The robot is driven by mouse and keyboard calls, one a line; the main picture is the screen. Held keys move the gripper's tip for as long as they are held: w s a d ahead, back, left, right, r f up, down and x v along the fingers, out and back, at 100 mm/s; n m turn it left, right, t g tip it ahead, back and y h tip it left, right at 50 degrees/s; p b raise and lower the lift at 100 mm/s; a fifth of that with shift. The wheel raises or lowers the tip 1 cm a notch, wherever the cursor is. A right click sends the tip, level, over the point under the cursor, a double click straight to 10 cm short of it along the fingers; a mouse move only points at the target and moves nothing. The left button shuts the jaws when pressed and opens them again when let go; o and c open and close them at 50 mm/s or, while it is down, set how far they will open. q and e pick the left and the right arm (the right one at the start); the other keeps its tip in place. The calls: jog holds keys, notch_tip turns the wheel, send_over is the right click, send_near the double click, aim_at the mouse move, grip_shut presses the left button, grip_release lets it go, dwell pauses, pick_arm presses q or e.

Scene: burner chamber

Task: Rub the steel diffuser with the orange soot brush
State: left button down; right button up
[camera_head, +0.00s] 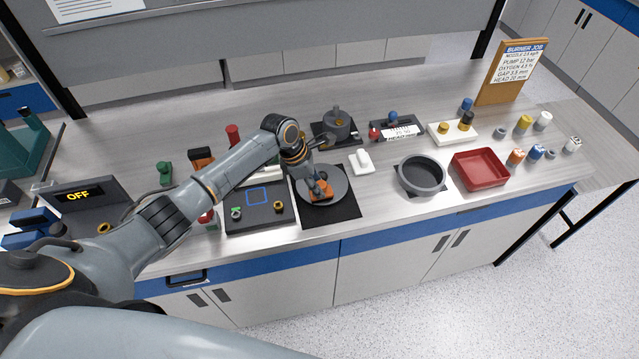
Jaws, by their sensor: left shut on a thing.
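The steel diffuser (341,188) is a round grey disc lying on a black mat (334,212) near the front edge of the bench. My left gripper (317,183) points down over the disc and is shut on the orange soot brush (321,193). The brush is low over the left middle part of the disc; whether its bristles touch the disc is hard to tell. The gripper and wrist hide part of the brush and disc. My right gripper is not in view.
A dark tray (262,219) with small parts lies left of the mat. A white block (362,163), a dark round pan (421,176) and a red tray (480,170) stand to the right. A lidded pot (337,125) stands behind. Several small bottles stand at the far right.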

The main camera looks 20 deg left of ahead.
pick_arm(q)
jog(key=shift+s+a+f, duration=0.1)
jog(key=shift+s+f, duration=0.05)
jog(key=shift+r, duration=3.05)
